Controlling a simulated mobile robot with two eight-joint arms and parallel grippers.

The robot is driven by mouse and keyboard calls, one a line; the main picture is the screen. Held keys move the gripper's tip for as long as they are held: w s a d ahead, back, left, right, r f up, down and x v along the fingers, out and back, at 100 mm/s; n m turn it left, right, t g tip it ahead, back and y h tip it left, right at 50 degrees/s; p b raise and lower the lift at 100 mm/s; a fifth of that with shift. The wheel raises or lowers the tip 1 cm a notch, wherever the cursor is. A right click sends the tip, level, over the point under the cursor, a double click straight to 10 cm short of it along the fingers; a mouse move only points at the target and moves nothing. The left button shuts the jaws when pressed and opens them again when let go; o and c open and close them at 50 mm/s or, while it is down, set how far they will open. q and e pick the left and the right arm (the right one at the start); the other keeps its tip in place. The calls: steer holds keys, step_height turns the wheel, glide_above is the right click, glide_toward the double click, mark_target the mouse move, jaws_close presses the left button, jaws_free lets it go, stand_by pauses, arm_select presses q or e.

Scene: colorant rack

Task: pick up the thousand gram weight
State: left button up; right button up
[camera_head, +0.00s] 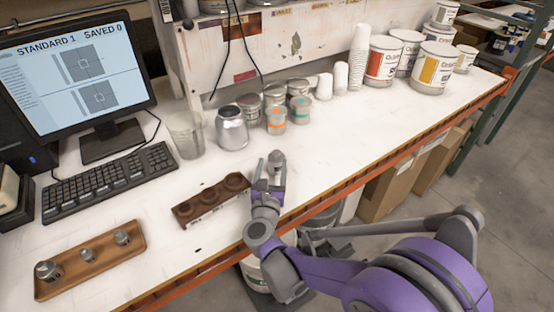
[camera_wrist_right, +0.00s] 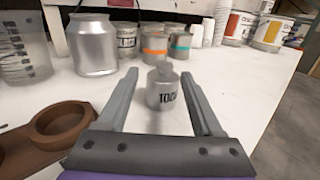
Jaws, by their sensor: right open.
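The metal weight (camera_wrist_right: 163,92) stands upright on the white bench in the right wrist view. My right gripper (camera_wrist_right: 159,77) is open, with one finger on each side of the weight and visible gaps between. My left gripper is not in view.
A dark brown holder (camera_head: 211,202) with round wells lies just left of the gripper. A wooden tray (camera_head: 92,262) holds smaller weights. A silver canister (camera_head: 232,130), small tins (camera_head: 276,122) and a clear beaker (camera_head: 186,136) stand behind. The bench to the right is clear.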

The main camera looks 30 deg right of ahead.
mark_target(277, 150)
steer(key=x, duration=0.3)
steer(key=shift+w+d, duration=0.1)
steer(key=shift+d, duration=0.05)
steer(key=shift+d+p+x, duration=0.25)
steer(key=shift+p+x, duration=0.15)
steer(key=shift+x, duration=2.4)
steer(key=shift+s+f, duration=0.1)
steer(key=shift+s, duration=0.1)
jaws_close()
